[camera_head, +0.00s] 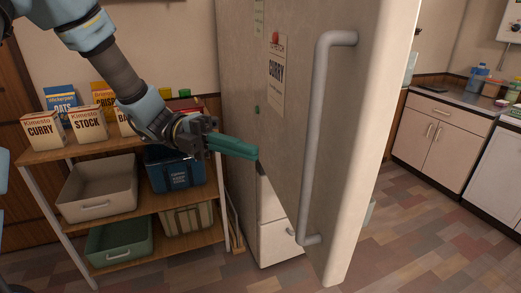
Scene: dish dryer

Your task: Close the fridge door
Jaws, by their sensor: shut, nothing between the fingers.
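The fridge door (290,135) is a large off-white panel standing open, with its free edge swung out towards me on the right. Its long grey vertical handle (318,130) is on the face turned to me. My gripper (253,153), with teal fingers, is shut and empty. It points right, with its tips at the lower left part of the door in the picture. I cannot tell whether they touch it. The fridge's inside is hidden behind the door.
A wooden shelf rack (120,152) with food boxes, bins and a blue cooler (176,172) stands left of the fridge. A lower white front (277,222) shows beneath the door. Cabinets (445,140) line the right wall. The tiled floor (420,235) on the right is clear.

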